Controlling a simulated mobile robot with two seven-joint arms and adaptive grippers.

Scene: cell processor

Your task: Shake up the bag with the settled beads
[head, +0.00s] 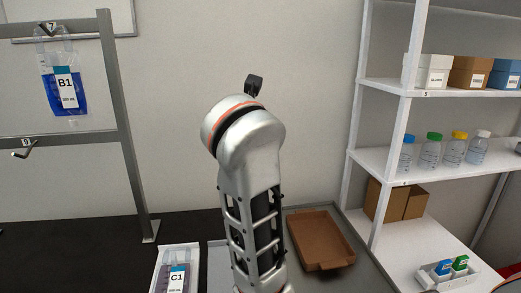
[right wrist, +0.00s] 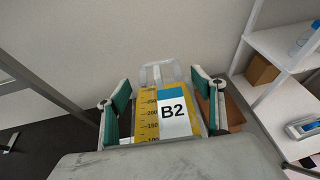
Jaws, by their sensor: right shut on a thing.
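In the right wrist view a clear bag labelled B2 (right wrist: 174,112) with yellow contents and a printed scale is between the two green-padded fingers of my right gripper (right wrist: 161,88). The gripper is shut on it. The bag's lower end is hidden by the wrist, and I cannot tell whether beads lie settled in it. In the head view a bag labelled B1 (head: 65,88), with blue contents, hangs from hook 7 of a rack. A bag labelled C1 (head: 176,274), with dull purple contents, lies in a white tray. My left gripper is out of view.
The grey rack (head: 128,150) stands at left, with an empty hook (head: 22,153). A brown tray (head: 320,240) lies right of my arm. White shelves (head: 385,91) at right hold boxes, several capped bottles (head: 430,152) and a small bottle holder (head: 448,274).

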